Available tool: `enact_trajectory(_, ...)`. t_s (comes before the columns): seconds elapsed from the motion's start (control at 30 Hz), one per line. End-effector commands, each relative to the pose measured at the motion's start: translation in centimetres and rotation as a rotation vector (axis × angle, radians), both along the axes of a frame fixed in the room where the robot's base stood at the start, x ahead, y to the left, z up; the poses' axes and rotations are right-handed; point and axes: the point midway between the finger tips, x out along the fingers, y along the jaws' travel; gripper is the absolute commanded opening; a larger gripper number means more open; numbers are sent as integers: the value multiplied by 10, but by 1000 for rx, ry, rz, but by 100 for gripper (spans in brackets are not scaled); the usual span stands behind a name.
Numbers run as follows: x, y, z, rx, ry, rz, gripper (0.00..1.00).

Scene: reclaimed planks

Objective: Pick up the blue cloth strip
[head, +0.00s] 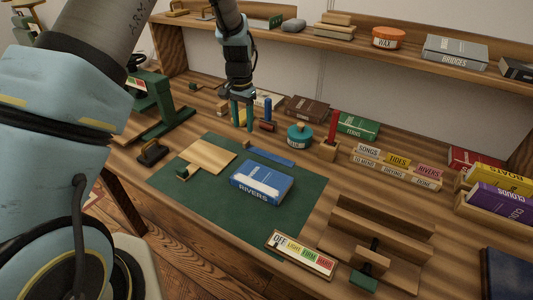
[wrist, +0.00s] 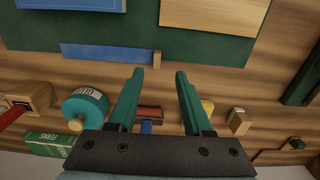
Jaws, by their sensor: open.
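The blue cloth strip (head: 272,156) lies flat on the green mat (head: 220,221), near its back edge and behind the blue RIVERS book. A small wooden piece (wrist: 157,60) sits at one end of it. In the wrist view the strip (wrist: 105,54) runs left from that piece. My gripper (head: 242,127) is open, its teal fingers pointing down, behind and slightly left of the strip. In the wrist view the gripper (wrist: 160,72) has nothing between its fingertips, which lie just short of the wooden piece. How high they are is hard to tell.
The RIVERS book (head: 262,182) and a wooden board (head: 208,156) lie on the mat. A teal round tin (head: 300,136) and a wooden block with a red stick (head: 331,138) stand behind. A green press-like tool (head: 152,100) is at left, a shelf (head: 350,45) above.

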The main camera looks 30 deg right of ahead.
Motion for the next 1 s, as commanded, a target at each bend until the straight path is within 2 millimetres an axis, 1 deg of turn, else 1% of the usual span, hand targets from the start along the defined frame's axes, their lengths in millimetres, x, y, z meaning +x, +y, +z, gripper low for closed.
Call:
enact_trajectory(0.27, -3, 1, -20, 2, 2, 0, 50)
enact_trajectory(0.4, -8, 2, -40, 4, 2, 1, 50)
enact_trajectory(0.53, -7, 1, -56, 2, 1, 0, 50)
enact_trajectory(0.63, -6, 1, -62, 0, -1, 0, 50)
enact_trajectory(0.83, -6, 0, -63, 0, -1, 0, 50)
enact_trajectory(0.87, -6, 0, -63, 0, -1, 0, 48)
enact_trajectory(1.0, -7, 1, -63, -1, 0, 0, 32)
